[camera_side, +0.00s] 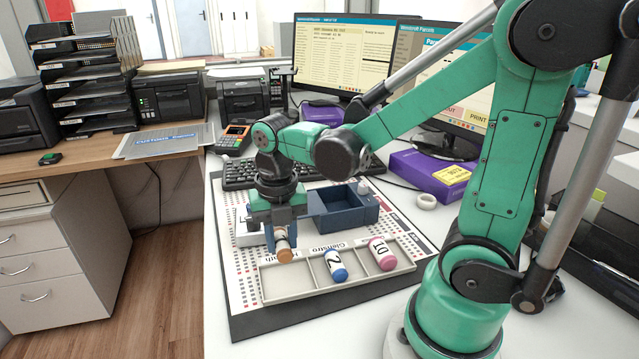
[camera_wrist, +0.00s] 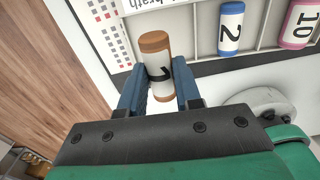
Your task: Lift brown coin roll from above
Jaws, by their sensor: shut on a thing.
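The brown coin roll (camera_side: 284,250) is a short cylinder with brown ends and a white band. In the wrist view the brown coin roll (camera_wrist: 155,58) sits between the two blue fingers of my gripper (camera_wrist: 161,88), and part of a black mark shows on its band. My gripper (camera_side: 279,230) is shut on the roll at the left end of the pale sectioned tray (camera_side: 296,293). I cannot tell whether the roll still touches the tray. A blue roll marked 2 (camera_side: 335,266) lies in the middle section. A pink roll marked 10 (camera_side: 382,253) lies in the right section.
A dark blue open box (camera_side: 345,211) stands behind the tray on the patterned mat (camera_side: 240,280). The mat's front strip is clear.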

